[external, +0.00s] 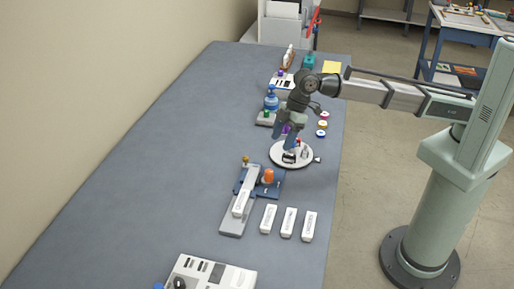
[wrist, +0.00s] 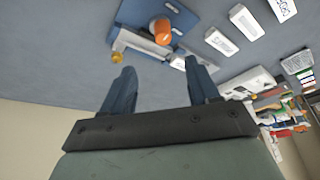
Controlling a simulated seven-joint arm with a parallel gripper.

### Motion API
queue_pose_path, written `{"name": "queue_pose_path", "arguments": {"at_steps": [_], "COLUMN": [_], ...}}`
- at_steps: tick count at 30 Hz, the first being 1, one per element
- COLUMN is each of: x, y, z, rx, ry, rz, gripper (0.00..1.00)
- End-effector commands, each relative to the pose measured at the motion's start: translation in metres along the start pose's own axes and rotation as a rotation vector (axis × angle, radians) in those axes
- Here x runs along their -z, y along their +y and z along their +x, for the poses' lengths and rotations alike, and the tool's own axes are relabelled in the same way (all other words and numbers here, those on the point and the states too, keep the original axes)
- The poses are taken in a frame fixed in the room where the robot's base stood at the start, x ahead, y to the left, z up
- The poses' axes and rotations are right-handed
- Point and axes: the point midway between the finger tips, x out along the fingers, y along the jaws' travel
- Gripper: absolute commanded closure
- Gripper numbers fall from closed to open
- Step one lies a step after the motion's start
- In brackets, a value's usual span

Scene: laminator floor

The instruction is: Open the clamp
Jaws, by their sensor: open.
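The likely clamp is the fixture on the bench: a blue plate (external: 273,190) with an orange cylinder (external: 268,175), a long grey bar (external: 232,222) with a white labelled piece (external: 241,203) on it, and a small yellow-brown knob (external: 245,159). I cannot tell which part is its lever. In the wrist view the orange cylinder (wrist: 162,31), blue plate (wrist: 147,9) and yellow knob (wrist: 117,58) show beyond the fingers. My gripper (external: 288,142) is over the round white plate, behind the fixture and apart from it. In the wrist view its fingers (wrist: 161,88) are spread and empty.
A round white plate (external: 278,159) with small items is under my gripper. Several white labelled blocks (external: 288,222) stand right of the fixture. A white panel device (external: 212,272) is at the front; a blue bottle (external: 271,101) stands farther back. The bench's left side is clear.

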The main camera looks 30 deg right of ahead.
Motion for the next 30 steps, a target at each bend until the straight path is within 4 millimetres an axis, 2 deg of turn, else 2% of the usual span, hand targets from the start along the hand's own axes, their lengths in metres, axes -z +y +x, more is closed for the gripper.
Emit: {"name": "queue_pose_path", "arguments": {"at_steps": [7,21,30], "x": [0.001,0.002,0.001], "y": [-0.006,-0.006,-0.006], "z": [0.017,0.097,0.131], "rx": [0.007,0.006,0.006], "ry": [-0.002,-0.002,-0.001], "rz": [-0.006,-0.005,-0.005], "gripper": [0.40,0.40,0.40]}}
